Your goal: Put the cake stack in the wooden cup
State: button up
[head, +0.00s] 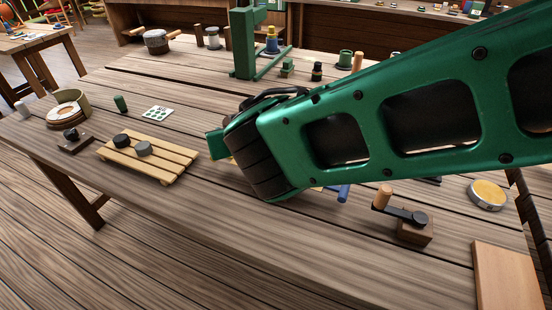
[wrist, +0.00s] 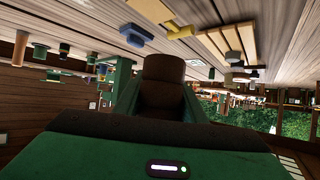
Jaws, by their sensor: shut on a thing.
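In the wrist view my gripper (wrist: 163,88) is shut on a dark brown round thing (wrist: 163,68), which I take to be the cake stack. It sits between the two green fingers, clear of the tabletop. In the head view my arm hides most of the gripper and the held thing. A round tan wooden vessel (head: 83,98) stands at the table's left end, with a pale ring-shaped thing beside its front. It may be the wooden cup, but I cannot tell for certain. My gripper is to the right of it, apart from it.
A slatted rack (head: 167,166) with a dark and a grey puck lies left of my arm. A cranked block (head: 403,226), a yellow-topped tin (head: 488,194) and a board (head: 505,277) lie right. A green stand (head: 245,45) rises behind.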

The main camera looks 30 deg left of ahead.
jog(key=w+d+f, duration=0.3)
jog(key=w+d, duration=0.1)
jog(key=w+d+f, duration=0.2)
jog(key=w, duration=0.1)
jog(key=shift+f, duration=2.3)
jog(key=shift+f, duration=0.1)
jog(key=o, duration=1.1)
jog(key=shift+o, duration=0.2)
jog(key=v, duration=1.2)
jog(key=shift+d, duration=0.1)
jog(key=shift+w+d, duration=0.1)
jog(key=shift+w, duration=0.05)
